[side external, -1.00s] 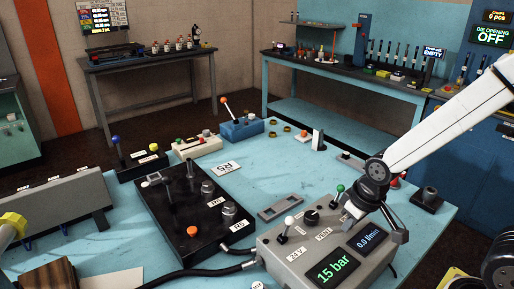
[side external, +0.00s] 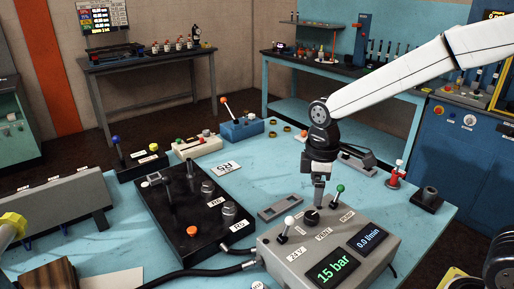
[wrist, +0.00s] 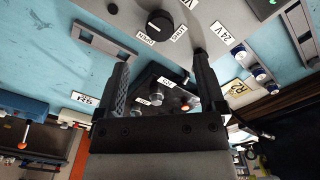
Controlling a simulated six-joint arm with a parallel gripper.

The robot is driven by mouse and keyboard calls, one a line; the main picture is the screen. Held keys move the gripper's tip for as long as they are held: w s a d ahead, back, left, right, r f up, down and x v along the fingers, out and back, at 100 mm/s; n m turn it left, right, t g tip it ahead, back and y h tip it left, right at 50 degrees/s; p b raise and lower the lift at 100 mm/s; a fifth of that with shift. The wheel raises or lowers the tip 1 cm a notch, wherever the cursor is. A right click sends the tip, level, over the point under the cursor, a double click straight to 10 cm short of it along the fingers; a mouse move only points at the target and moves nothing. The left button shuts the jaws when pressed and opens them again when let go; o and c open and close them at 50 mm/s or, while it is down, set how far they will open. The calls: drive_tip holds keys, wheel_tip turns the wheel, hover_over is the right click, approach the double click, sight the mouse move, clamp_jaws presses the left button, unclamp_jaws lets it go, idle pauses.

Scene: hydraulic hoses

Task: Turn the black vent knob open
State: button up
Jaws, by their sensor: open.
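The black vent knob (side external: 311,216) stands on the top of the grey control box (side external: 290,262), between a white-tipped lever (side external: 289,222) and a green-tipped lever (side external: 340,189). My gripper (side external: 318,200) points down close above the knob in the side view. In the wrist view my gripper (wrist: 160,62) has its two fingers wide apart with nothing between them. The knob (wrist: 160,24) shows just beyond the fingertips, roughly centred between them, with small labels beside it. I cannot tell from the side view whether a fingertip touches it.
The box displays (side external: 333,268) read 15 bar and 0.0 l/min. A black block (side external: 180,225) with levers and hose fittings lies to the left, with hoses running to the box. A grey slotted plate (side external: 280,207) lies behind the box.

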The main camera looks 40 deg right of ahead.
sight(313, 215)
drive_tip(key=shift+w, duration=0.1)
drive_tip(key=shift+f, duration=3.85)
clamp_jaws()
